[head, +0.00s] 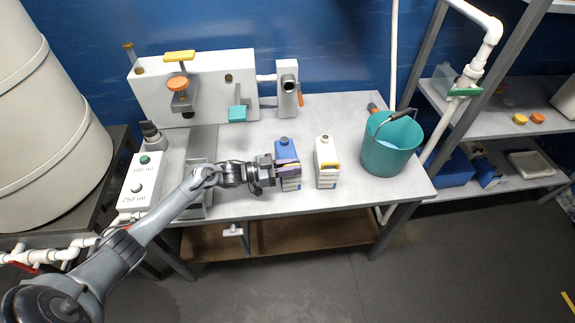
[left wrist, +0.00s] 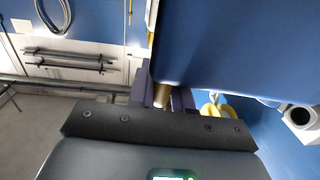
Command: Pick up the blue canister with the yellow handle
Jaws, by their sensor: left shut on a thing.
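The blue canister (head: 285,149) with a grey cap stands upright near the front of the table. Its yellow handle faces the front and is mostly covered by my fingers. My left gripper (head: 287,168) reaches in from the left and is shut on the handle. In the left wrist view the blue canister (left wrist: 240,45) fills the upper right, and the purple fingers of my left gripper (left wrist: 162,97) close around a yellowish piece. I cannot tell whether the canister touches the table. My right gripper is not in view.
A white canister (head: 325,152) with a yellow handle stands just right of the blue one. A teal bucket (head: 388,154) is at the table's right end. A white panel (head: 215,72) with valves stands at the back. A control box (head: 141,182) is at the left.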

